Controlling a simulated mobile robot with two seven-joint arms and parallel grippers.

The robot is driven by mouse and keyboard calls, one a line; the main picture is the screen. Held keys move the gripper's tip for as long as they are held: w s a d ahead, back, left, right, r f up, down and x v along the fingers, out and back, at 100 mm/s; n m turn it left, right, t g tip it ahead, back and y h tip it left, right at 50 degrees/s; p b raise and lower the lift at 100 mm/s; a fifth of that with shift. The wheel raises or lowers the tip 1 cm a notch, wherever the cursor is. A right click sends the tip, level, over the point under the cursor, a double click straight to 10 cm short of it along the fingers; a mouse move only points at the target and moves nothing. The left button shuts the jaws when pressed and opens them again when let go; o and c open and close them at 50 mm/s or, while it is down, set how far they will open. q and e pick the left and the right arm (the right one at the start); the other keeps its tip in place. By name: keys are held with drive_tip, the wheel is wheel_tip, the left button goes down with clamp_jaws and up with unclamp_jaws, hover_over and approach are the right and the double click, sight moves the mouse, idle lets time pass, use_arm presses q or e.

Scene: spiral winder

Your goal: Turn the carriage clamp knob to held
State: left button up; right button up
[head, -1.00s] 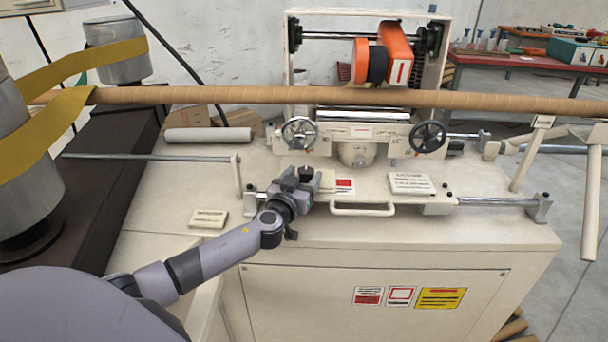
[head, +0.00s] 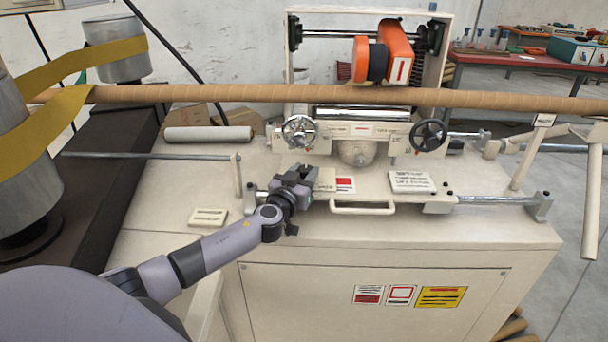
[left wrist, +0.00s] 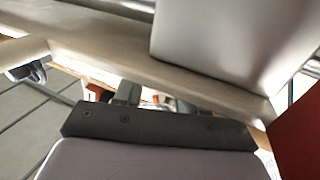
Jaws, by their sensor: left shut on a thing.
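My left gripper (head: 302,178) reaches in from the left and is shut at the left end of the carriage (head: 385,200), by the front edge of the machine top. Its jaws close on the carriage clamp knob, which they hide almost wholly in the head view. A small red-and-white label (head: 345,184) sits just right of the jaws. In the left wrist view the grey fingers (left wrist: 155,97) show beyond the dark palm plate, and the knob cannot be made out. The knob's setting cannot be read. My right gripper is not in view.
A pale bar handle (head: 362,210) stands out at the carriage front. Two handwheels (head: 300,132) (head: 429,135) and a long brown tube (head: 240,96) lie behind and above the gripper. A small sign plate (head: 208,218) sits on the machine top to the left.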

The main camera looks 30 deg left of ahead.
use_arm(q)
drive_tip(key=shift+a+f+m+h+b, duration=0.15)
drive_tip(key=shift+f+m+h+b, duration=0.1)
drive_tip(key=shift+m+h+b, duration=0.65)
drive_tip(key=m+h+b, duration=0.1)
drive_tip(key=h, duration=0.1)
drive_tip(key=shift+a+h, duration=0.1)
drive_tip(key=shift+h, duration=0.2)
drive_tip(key=m+h, duration=0.2)
drive_tip(key=h, duration=0.1)
drive_tip(key=m+h+b, duration=0.1)
drive_tip(key=h, duration=0.1)
drive_tip(key=shift+a+r+m+g, duration=0.2)
drive_tip(key=shift+a+m+g, duration=0.05)
drive_tip(key=shift+m+g, duration=0.05)
drive_tip(key=m+g+h+b, duration=0.1)
drive_tip(key=m+h, duration=0.1)
drive_tip(key=h, duration=0.1)
drive_tip(key=shift+w+a+f+b, duration=0.1)
drive_tip(key=shift+b, duration=0.25)
drive_tip(key=shift+m+g+h+b, duration=0.8)
drive_tip(key=shift+g+h+b, duration=0.15)
drive_tip(key=shift+h, duration=0.25)
drive_tip(key=o, duration=1.1)
drive_tip(key=shift+c, duration=0.2)
